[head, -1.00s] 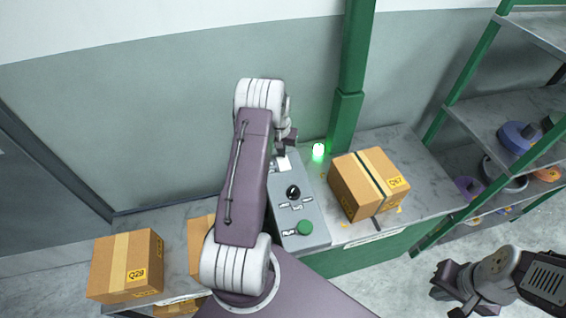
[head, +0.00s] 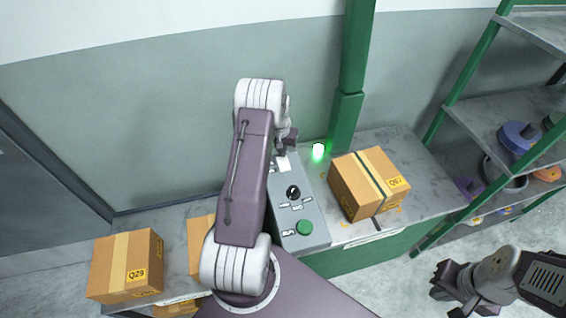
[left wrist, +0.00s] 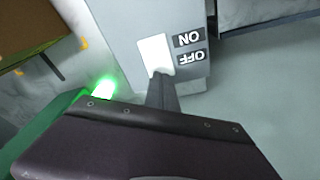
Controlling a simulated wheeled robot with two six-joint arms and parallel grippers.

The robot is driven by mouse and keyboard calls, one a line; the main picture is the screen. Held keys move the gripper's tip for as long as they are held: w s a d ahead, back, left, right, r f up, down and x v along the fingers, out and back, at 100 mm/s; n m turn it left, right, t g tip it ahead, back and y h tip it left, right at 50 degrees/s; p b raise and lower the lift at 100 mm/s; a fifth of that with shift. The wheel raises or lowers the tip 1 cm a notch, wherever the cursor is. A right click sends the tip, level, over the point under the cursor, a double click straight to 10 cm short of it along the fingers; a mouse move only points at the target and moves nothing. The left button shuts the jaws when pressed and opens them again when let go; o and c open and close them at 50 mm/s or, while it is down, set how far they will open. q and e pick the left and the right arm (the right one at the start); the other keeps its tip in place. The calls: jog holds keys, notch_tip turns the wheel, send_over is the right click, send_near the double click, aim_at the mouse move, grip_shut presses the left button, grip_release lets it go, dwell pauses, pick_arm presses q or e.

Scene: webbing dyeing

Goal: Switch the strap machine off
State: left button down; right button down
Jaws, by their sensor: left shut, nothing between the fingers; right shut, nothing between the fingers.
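The strap machine's grey control box (head: 312,212) stands on the bench in the head view. It has a black knob (head: 293,192), a green button (head: 304,228) and a white rocker switch (head: 284,162) at its far end. In the left wrist view the rocker switch (left wrist: 155,53) lies beside ON and OFF labels. My left gripper (head: 287,143) is shut and empty at the switch; its tip (left wrist: 162,78) overlaps the switch's lower edge, by the OFF label. Contact is unclear. A green lamp (head: 318,151) glows. My right gripper (head: 440,291) is shut and empty, away at lower right.
A strapped box Q67 (head: 368,183) sits on the bench right of the control box. Box Q29 (head: 124,266) and another carton (head: 201,245) are at left, partly behind my arm. A green post (head: 346,110) rises behind the lamp. Shelves (head: 500,120) stand at right.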

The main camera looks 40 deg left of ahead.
pick_arm(q)
jog(key=shift+f+b, duration=0.6)
jog(key=shift+f, duration=0.35)
dwell(0.5)
jog(key=shift+r, duration=0.1)
notch_tip(320, 180, up, 7)
jog(key=p, duration=0.5)
jog(key=shift+p, duration=0.4)
